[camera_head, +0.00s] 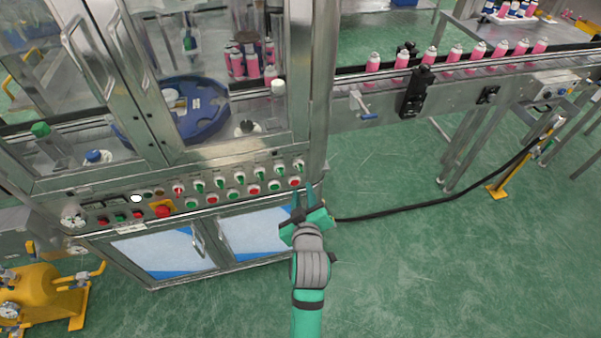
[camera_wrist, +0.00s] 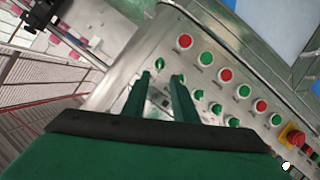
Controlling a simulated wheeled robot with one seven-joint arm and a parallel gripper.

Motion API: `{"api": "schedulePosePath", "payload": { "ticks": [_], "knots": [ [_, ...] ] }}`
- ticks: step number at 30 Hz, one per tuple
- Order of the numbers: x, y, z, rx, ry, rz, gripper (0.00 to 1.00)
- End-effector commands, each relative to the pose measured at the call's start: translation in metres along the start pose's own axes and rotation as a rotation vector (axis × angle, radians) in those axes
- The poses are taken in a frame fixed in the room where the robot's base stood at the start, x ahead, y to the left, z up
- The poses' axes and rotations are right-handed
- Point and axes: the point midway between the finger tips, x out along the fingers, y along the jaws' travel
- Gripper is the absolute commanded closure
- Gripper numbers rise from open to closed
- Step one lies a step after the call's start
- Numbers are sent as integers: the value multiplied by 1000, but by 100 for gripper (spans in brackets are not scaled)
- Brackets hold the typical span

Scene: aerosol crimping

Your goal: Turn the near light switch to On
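A row of green-handled rotary switches runs along the top of the machine's control panel (camera_head: 225,188). The rightmost switch (camera_head: 298,164) also shows in the wrist view as a green knob (camera_wrist: 160,63), just beyond my fingertips. I cannot read the labels, so I cannot tell which is the near light switch, nor its setting. My gripper (camera_head: 304,192) is in front of the panel's right end, below that rightmost switch in the head view. In the wrist view my gripper (camera_wrist: 161,76) has two green fingers apart with nothing between them. The right finger partly covers the neighbouring switch.
Below the switches is a row of red and green buttons (camera_head: 253,190). A red emergency button (camera_head: 162,211) is further left. A steel post (camera_head: 311,80) stands at the panel's right end. A black cable (camera_head: 410,207) crosses the open green floor at right.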

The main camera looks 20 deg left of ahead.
Motion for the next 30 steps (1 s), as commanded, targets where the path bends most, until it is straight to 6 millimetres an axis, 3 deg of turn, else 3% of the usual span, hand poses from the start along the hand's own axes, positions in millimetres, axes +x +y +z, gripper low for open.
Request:
{"api": "schedulePosePath", "payload": {
  "ticks": [8, 21, 30],
  "knots": [
    [24, 0, -5, -10, 1, -7, 74],
    [95, 0, -4, -9, 1, -6, 74],
    [111, 0, -4, -9, 1, -6, 74]
  ]
}}
